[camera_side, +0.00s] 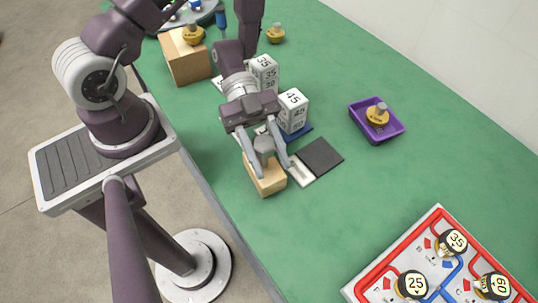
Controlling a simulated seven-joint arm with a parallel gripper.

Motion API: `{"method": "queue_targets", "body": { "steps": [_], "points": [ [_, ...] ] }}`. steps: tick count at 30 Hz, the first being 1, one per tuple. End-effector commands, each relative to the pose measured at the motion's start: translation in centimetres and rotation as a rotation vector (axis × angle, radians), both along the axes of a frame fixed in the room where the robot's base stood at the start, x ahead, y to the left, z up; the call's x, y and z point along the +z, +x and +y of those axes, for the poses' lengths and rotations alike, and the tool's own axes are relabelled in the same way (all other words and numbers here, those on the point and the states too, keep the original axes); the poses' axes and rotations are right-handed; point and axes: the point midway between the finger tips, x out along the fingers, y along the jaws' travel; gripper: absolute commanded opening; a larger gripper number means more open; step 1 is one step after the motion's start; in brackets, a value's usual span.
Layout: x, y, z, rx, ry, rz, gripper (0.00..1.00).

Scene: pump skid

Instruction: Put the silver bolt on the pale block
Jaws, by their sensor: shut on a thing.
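The pale block (270,184) is a light wooden block on the green table, directly below my gripper (271,164). My gripper points down at it, with one finger on each side of a grey metal piece (264,148). This piece looks like the silver bolt, held upright between the fingers just over the block's top. The fingers hide part of the block and of the bolt. I cannot tell whether the bolt touches the block.
A purple tray (362,124) holds a brass-coloured knob. A gauge panel (405,246) is at lower right.

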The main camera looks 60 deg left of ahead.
Motion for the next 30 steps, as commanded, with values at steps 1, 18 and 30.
{"method": "queue_targets", "body": {
  "steps": [1, 18, 30],
  "points": [
    [-0.2, 0.0, 0.0, 0.0, -0.001, 0.001, 0.0],
    [0.8, 0.5, 1.5, 0.004, 0.001, -0.005, 0.62],
    [4.4, 2.1, 10.1, 0.003, 0.002, -0.002, 0.62]
  ]
}}
